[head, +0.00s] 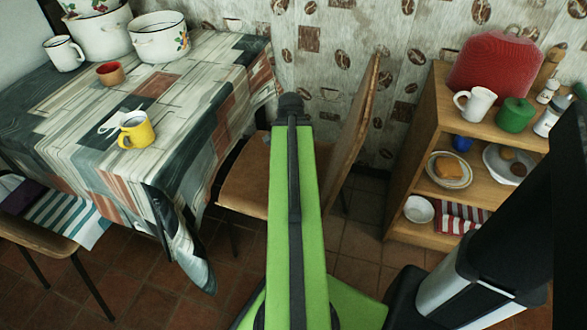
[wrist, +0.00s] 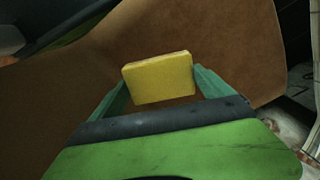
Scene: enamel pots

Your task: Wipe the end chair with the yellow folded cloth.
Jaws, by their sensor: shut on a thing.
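The end chair (head: 240,184) stands at the table's right end, with its brown seat partly behind my green arm and its wooden back (head: 356,125) to the right. In the wrist view my gripper (wrist: 160,80) is shut on the yellow folded cloth (wrist: 158,78), which sits between the two green fingers. The chair's brown surface (wrist: 235,45) fills much of the view behind the cloth. I cannot tell whether the cloth touches it. In the head view my gripper and the cloth are hidden by my arm.
The table (head: 60,125) at left holds enamel pots (head: 160,40), a white mug (head: 64,54), a terracotta cup (head: 110,74) and a yellow mug (head: 135,131). Another chair (head: 30,235) stands lower left with striped cloth on it. A wooden shelf (head: 425,135) with dishes stands right.

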